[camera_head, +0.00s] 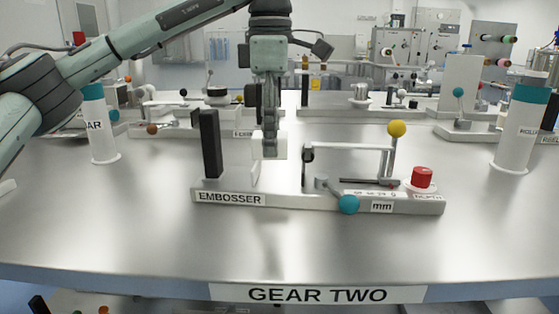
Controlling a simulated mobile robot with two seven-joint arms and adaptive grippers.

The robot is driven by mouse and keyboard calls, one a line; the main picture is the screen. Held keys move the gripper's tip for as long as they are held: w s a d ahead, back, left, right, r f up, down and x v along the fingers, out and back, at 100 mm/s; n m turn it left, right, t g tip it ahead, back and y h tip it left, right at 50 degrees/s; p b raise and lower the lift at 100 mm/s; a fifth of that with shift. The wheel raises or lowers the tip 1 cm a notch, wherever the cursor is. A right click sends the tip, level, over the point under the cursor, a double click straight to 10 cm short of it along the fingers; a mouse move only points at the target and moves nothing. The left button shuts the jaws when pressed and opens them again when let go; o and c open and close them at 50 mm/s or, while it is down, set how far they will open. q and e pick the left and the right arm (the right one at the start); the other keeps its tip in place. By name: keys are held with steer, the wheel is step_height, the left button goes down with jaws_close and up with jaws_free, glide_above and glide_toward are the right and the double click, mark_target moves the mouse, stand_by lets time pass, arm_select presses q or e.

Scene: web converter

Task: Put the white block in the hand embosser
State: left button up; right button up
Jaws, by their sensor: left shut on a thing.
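The hand embosser (228,199) is a low grey base labelled EMBOSSER in the middle of the table. A black upright post (210,145) stands at its left end. My left gripper (270,148) points straight down above or just behind the embosser, right of the black post. It is shut on the white block (258,147), which shows as a pale shape at the fingertips. A thin white upright piece shows below the block, and I cannot tell whether they touch. The fingers hide part of the block. My right gripper is not in view.
The same base carries a metal frame with a yellow ball (397,128), a teal ball (348,204) and a red knob (422,177). White cylinders with teal bands stand left (103,130) and right (520,130). More devices line the back. The front of the steel table (150,235) is clear.

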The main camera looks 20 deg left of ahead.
mark_target(279, 180)
arm_select(q)
steer(key=shift+w+d+f, duration=0.15)
steer(key=shift+w+f, duration=0.1)
steer(key=shift+w, duration=0.2)
steer(key=shift+w+d+f, duration=0.15)
steer(key=shift+w+f, duration=0.05)
steer(key=shift+w, duration=0.25)
steer(key=shift+w+f, duration=0.1)
steer(key=shift+f, duration=0.55)
step_height(279, 180, down, 2)
steer(key=shift+f, duration=0.5)
steer(key=o, duration=0.8)
steer(key=shift+f, duration=0.1)
steer(key=shift+c, duration=0.2)
steer(key=o, duration=0.4)
steer(key=shift+o, duration=0.2)
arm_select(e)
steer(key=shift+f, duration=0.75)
